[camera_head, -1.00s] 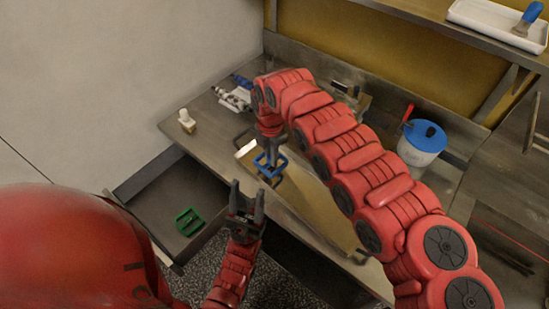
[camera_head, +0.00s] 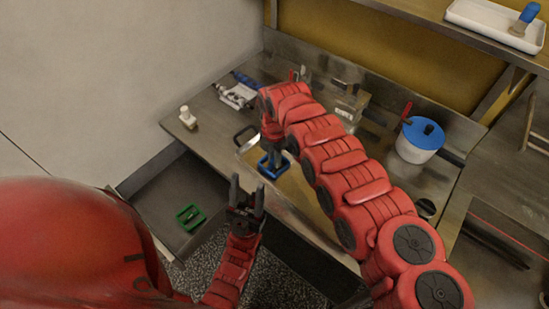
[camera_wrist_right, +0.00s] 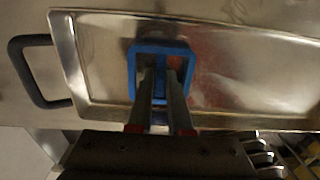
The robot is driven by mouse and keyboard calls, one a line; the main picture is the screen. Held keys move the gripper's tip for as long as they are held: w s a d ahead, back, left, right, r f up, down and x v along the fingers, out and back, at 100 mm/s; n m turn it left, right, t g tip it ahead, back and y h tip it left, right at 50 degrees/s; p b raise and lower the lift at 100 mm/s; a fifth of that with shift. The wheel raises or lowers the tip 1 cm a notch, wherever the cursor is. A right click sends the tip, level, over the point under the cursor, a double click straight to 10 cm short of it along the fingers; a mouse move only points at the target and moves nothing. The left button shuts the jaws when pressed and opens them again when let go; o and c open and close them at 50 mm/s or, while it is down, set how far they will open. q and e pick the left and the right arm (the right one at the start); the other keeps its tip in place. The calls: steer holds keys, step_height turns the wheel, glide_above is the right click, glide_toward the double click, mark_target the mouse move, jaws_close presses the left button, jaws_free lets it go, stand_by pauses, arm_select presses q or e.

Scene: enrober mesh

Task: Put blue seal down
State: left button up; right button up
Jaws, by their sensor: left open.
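The blue seal (camera_head: 273,165) is a small blue square frame. In the right wrist view the blue seal (camera_wrist_right: 160,52) is at the tips of my right gripper (camera_wrist_right: 162,95), over the left part of a shallow metal tray (camera_wrist_right: 95,60). The fingers are close together on a blue part between them. I cannot tell whether the seal touches the tray floor. In the head view my right gripper (camera_head: 272,146) points down at the tray's left end. My left gripper (camera_head: 246,198) is open and empty, in front of the table edge.
A green seal (camera_head: 190,217) lies in a lower metal bin (camera_head: 160,190) at the left. A white bottle (camera_head: 187,118) and metal parts (camera_head: 238,96) are at the back left. A white tub with a blue lid (camera_head: 421,136) stands right of my arm.

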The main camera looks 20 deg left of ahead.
steer(key=o, duration=0.3)
steer(key=shift+o, duration=0.2)
steer(key=shift+r, duration=0.1)
steer(key=shift+r+p, duration=0.3)
steer(key=shift+p, duration=0.1)
steer(key=shift+w+r+b, duration=0.1)
steer(key=shift+r+b, duration=0.15)
steer(key=shift+b, duration=0.15)
step_height(320, 180, up, 11)
steer(key=b, duration=0.3)
steer(key=shift+b, duration=0.35)
steer(key=shift+r, duration=0.15)
